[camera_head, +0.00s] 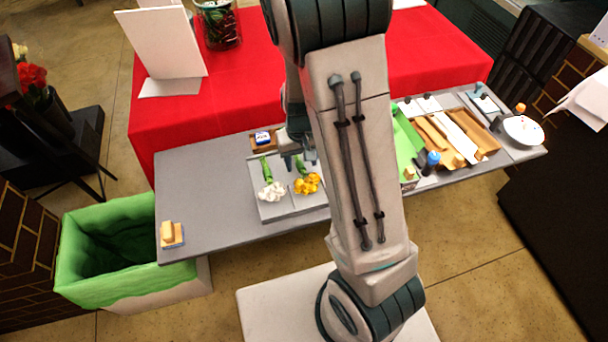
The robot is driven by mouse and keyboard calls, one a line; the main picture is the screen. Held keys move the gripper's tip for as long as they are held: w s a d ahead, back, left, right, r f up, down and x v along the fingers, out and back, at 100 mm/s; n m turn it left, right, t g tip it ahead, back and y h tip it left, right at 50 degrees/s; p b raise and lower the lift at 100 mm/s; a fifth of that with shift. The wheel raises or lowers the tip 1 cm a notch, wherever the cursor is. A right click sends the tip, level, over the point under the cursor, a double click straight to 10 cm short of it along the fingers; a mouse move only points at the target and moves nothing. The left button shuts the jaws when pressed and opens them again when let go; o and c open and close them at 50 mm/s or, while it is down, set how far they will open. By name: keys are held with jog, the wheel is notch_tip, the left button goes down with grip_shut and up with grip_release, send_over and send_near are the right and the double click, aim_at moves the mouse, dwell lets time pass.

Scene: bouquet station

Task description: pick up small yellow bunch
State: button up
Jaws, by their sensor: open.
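The small yellow bunch (307,184) has yellow blooms and green stems. It lies in the right part of a light grey tray (278,211), with its stems toward the back. A white bunch (271,191) lies in the tray's left part. My gripper (298,164) is open, with its fingers pointing down by the yellow bunch's green stems. I cannot tell whether the fingers are around the stems or above them. My arm hides part of the gripper and the table to its right.
The tray stands on a narrow grey table (205,216) with free room at left. A sponge-like block (171,234) sits at its left end. A small box (263,138) is behind the tray. Wrapping materials and a white bowl (522,131) are at right. A green-lined bin (113,249) stands at lower left.

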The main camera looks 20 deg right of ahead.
aim_at(301, 166)
jog(key=shift+f, duration=1.3)
grip_shut()
jog(key=shift+r, duration=0.1)
